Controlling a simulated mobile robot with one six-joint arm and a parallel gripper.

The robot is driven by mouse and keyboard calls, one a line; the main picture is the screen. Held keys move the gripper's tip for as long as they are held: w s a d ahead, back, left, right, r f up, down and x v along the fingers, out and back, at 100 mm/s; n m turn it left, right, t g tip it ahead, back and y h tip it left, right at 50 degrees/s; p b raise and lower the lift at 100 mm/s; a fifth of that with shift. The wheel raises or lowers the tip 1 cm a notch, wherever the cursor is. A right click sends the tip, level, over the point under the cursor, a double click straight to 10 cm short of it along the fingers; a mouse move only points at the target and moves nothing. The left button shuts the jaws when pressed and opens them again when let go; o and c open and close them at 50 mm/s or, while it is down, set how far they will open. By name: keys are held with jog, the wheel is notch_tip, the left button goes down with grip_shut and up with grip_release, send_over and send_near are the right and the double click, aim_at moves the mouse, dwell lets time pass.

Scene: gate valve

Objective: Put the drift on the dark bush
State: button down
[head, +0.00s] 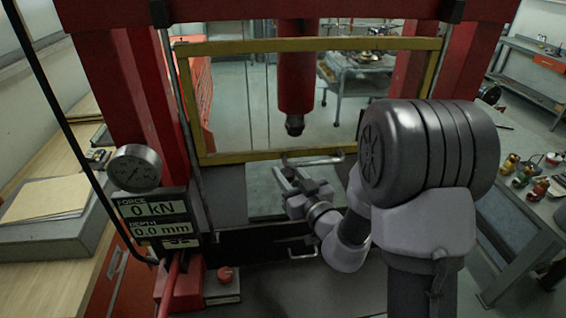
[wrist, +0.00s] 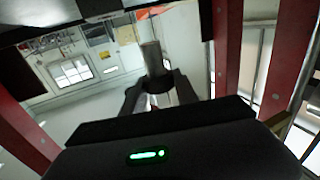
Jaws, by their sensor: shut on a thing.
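My gripper (head: 287,178) is in front of the press, low and near the bottom bar of the yellow-framed guard. It is shut on a short grey cylinder, which looks like the drift (wrist: 152,58). In the wrist view the cylinder stands out between the two fingertips (wrist: 156,90). In the head view the held piece is too small to make out clearly. I cannot pick out the dark bush in either view.
The yellow-framed guard (head: 310,154) hangs with its metal handle (head: 312,161) just behind my gripper. The red press ram (head: 296,75) is above and behind. A gauge (head: 136,168) and display (head: 155,212) stand left. Valves (head: 535,186) lie on the right bench.

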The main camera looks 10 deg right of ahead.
jog(key=w+d, duration=0.1)
jog(key=w, duration=0.3)
jog(key=w+d+f, duration=0.1)
jog(key=w, duration=0.3)
jog(key=w+d, duration=0.2)
jog(key=w, duration=0.1)
jog(key=shift+w+f, duration=0.2)
jog(key=shift+w, duration=0.2)
notch_tip(320, 180, down, 4)
jog(key=shift+w+r+b, duration=0.1)
jog(key=shift+r+b, duration=0.05)
jog(key=shift+b, duration=1)
jog(key=shift+r, duration=0.1)
jog(key=c, duration=0.9)
grip_release()
jog(key=shift+c, duration=0.2)
